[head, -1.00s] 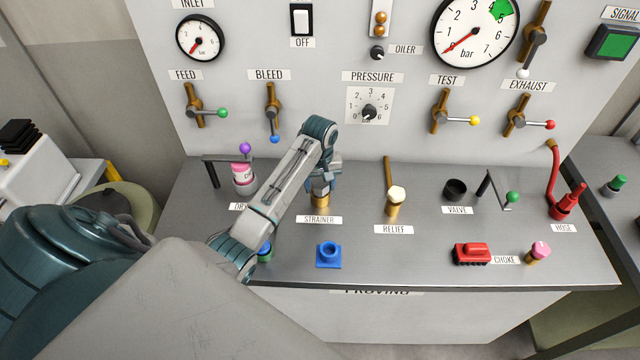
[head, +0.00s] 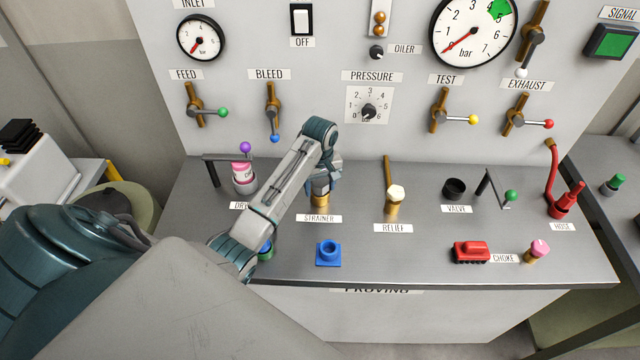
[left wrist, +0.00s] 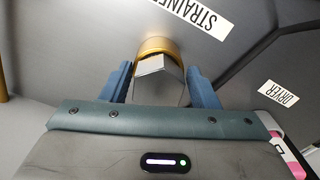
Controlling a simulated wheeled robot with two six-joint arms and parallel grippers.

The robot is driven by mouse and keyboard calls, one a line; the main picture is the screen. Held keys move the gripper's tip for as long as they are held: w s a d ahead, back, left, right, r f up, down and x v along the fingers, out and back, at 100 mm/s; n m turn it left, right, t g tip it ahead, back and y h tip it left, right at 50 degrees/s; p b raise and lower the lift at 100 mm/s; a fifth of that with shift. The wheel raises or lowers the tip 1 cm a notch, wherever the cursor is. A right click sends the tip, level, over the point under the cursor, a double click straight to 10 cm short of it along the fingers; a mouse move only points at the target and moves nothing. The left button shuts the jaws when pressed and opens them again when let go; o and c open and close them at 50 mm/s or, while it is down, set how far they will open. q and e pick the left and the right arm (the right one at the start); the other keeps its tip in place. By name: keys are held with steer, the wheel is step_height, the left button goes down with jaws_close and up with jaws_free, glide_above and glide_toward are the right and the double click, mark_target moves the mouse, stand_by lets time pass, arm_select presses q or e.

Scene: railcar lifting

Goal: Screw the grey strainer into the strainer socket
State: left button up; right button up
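The grey strainer (left wrist: 158,85) shows in the left wrist view as a grey faceted body with its end at the brass strainer socket (left wrist: 156,45). In the head view the brass socket (head: 320,199) stands behind the STRAINER label, and my left gripper (head: 321,185) is directly above it, pointing down. In the left wrist view the blue fingers of my left gripper (left wrist: 160,86) lie close against both sides of the strainer, with no clear gap. The strainer is hidden by my gripper in the head view. How deep its thread sits cannot be seen. My right gripper is not in view.
The pink dryer (head: 243,178) with its clamp arm stands left of my forearm. The brass relief fitting (head: 394,203) stands to the right. A blue socket block (head: 328,254) sits in front of the STRAINER label. The upright panel (head: 330,120) rises close behind.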

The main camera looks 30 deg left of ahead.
arm_select(q)
steer(key=n, duration=0.5)
steer(key=shift+w+a, duration=0.2)
steer(key=shift+w, duration=0.05)
steer(key=n, duration=0.5)
steer(key=shift+n, duration=0.4)
steer(key=shift+c, duration=0.3)
steer(key=c, duration=0.5)
steer(key=m, duration=0.4)
steer(key=shift+r+m, duration=0.1)
steer(key=shift+m, duration=0.2)
steer(key=shift+o, duration=0.2)
steer(key=m, duration=0.2)
steer(key=shift+m, duration=0.4)
steer(key=m, duration=0.3)
steer(key=shift+m, duration=0.4)
steer(key=shift+c, duration=0.2)
steer(key=shift+o, duration=0.2)
steer(key=m, duration=0.3)
steer(key=shift+m, duration=0.4)
